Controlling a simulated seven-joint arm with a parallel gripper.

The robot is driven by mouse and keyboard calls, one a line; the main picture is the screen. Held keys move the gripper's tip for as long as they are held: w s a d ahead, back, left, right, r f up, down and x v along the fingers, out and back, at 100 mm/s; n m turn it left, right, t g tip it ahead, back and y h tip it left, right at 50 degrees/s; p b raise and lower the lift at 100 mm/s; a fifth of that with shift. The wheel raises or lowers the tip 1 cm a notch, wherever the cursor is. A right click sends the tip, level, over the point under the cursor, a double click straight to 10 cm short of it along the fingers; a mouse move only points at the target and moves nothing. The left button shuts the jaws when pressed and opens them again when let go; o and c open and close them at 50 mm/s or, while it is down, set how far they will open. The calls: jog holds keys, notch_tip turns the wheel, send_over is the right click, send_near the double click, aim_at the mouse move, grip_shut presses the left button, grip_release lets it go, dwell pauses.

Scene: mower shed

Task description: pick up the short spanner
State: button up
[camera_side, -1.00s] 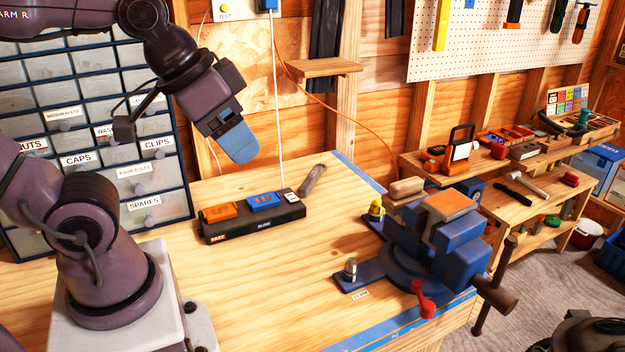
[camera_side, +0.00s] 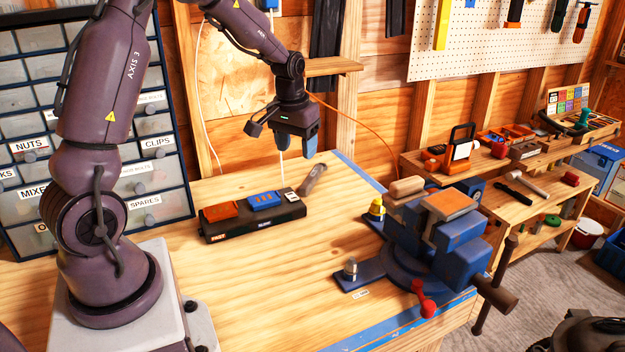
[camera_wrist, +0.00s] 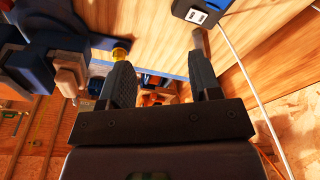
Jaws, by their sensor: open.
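I cannot make out a short spanner for certain in either view. A grey, rod-like thing (camera_side: 313,180) leans at the right end of a black holder (camera_side: 255,226) on the bench; it also shows in the wrist view (camera_wrist: 199,42). I cannot tell what it is. My gripper (camera_side: 298,145) points down above the back of the bench, higher than the holder and apart from everything. In the wrist view its two fingers (camera_wrist: 160,66) are spread with nothing between them.
The black holder carries an orange block (camera_side: 220,211) and a blue block (camera_side: 264,200). A blue vice (camera_side: 455,240) stands at the bench's right edge, with a yellow-capped thing (camera_side: 376,208) beside it. Labelled drawers (camera_side: 145,170) are at left. A white cord (camera_wrist: 255,85) hangs near my gripper.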

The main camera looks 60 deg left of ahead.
jog(key=n+y, duration=0.1)
jog(key=n, duration=0.1)
send_near(311, 177)
jog(key=s+d, duration=0.4)
jog(key=s, duration=0.2)
jog(key=w+a+r+t+y, duration=0.1)
jog(key=w+a+r+t, duration=0.1)
jog(key=w+a, duration=0.15)
jog(key=shift+n, duration=0.3)
jog(key=x, duration=0.8)
jog(key=d+x, duration=0.1)
jog(key=x, duration=0.3)
jog(key=shift+a+f, duration=0.1)
jog(key=shift+f, duration=0.1)
grip_shut()
jog(key=shift+r, duration=0.15)
